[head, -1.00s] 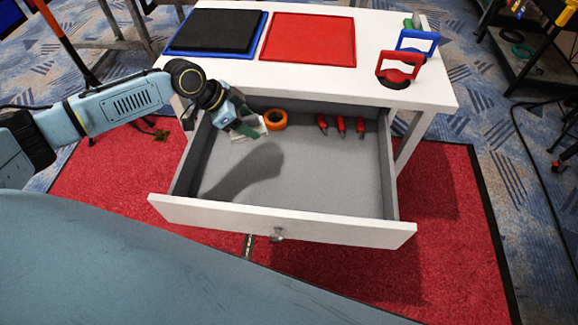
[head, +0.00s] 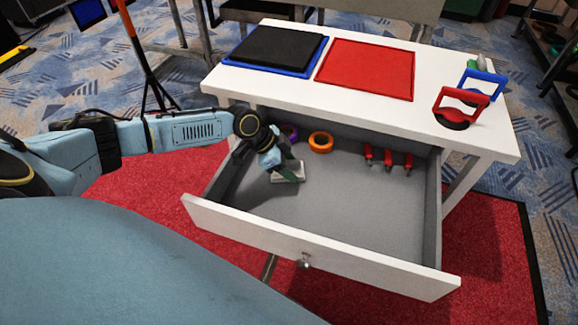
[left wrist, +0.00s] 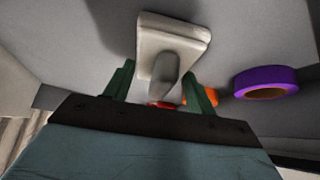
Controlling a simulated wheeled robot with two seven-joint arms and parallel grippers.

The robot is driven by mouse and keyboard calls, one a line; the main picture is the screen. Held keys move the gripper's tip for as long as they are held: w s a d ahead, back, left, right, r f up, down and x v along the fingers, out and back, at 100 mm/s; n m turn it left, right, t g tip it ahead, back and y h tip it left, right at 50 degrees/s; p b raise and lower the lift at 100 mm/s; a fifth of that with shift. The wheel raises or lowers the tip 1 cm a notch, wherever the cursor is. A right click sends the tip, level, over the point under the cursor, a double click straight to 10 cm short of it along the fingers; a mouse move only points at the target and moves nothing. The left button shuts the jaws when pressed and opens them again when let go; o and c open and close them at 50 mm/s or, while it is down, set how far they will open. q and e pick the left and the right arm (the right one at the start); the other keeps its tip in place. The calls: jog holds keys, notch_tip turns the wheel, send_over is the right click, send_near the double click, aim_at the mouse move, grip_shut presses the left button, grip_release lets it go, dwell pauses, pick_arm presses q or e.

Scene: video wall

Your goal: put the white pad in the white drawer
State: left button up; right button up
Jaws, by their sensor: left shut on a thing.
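The white pad (head: 291,171) is a thin slab with a grip on it. It is inside the white drawer (head: 330,255), in the left part, close to the grey floor. My left gripper (head: 285,163) reaches in over the drawer's left side and is shut on the pad. In the left wrist view, the pad (left wrist: 172,28) shows beyond the green fingers (left wrist: 160,90), with its grip between them. Whether the pad touches the floor I cannot tell. The drawer is pulled open below the white table. My right gripper is not in view.
In the drawer lie an orange tape roll (head: 321,141), a purple tape roll (head: 289,132) and several red-handled tools (head: 388,157). The drawer's middle and front floor is clear. The tabletop holds a black pad (head: 279,47), a red mat (head: 367,69) and red (head: 459,108) and blue (head: 483,88) holders.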

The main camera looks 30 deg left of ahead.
pick_arm(q)
jog(key=o, duration=0.9)
jog(key=shift+r, duration=0.1)
jog(key=shift+s+a+r, duration=0.15)
jog(key=shift+r, duration=0.15)
jog(key=shift+p+v, duration=1.7)
jog(key=shift+v, duration=3.85)
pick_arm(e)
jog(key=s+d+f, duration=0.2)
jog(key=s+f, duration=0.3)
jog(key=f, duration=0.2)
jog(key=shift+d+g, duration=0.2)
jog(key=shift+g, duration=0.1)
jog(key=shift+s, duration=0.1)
